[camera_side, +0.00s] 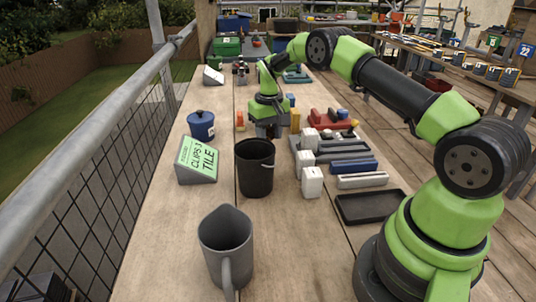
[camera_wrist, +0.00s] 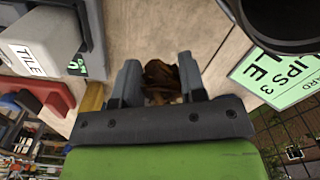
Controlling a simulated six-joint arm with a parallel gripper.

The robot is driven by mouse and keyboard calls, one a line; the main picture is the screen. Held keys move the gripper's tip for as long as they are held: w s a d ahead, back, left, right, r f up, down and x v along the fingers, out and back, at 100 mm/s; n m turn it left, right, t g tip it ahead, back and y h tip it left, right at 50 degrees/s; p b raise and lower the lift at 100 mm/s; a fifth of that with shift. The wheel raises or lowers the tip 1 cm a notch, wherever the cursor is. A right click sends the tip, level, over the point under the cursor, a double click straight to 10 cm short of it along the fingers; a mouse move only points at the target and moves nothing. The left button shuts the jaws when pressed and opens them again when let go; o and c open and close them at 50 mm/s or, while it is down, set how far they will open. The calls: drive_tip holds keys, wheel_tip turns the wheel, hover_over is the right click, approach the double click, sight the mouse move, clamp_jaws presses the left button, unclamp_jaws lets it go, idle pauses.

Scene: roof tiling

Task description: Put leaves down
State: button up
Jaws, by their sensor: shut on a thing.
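A clump of brown, dry leaves (camera_wrist: 160,78) sits between the two grey fingers of my gripper (camera_wrist: 158,72) in the wrist view. My gripper is shut on the leaves, with the wooden bench top below. In the side view my gripper (camera_side: 268,130) points down just behind the black bucket (camera_side: 256,178); the leaves cannot be made out there. The rim of the bucket also shows at the upper right of the wrist view (camera_wrist: 285,38), beside my gripper and apart from it.
A green card on a stand (camera_side: 198,158), a blue lidded pot (camera_side: 201,126) and a grey jug (camera_side: 225,240) stand on the bench (camera_side: 180,230). A black tray (camera_side: 370,207), white blocks (camera_side: 312,182) and grey and blue bars (camera_side: 345,155) lie right of the bucket.

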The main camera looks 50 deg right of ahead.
drive_tip(key=shift+f, duration=3.05)
drive_tip(key=shift+f, duration=0.1)
drive_tip(key=o, duration=0.9)
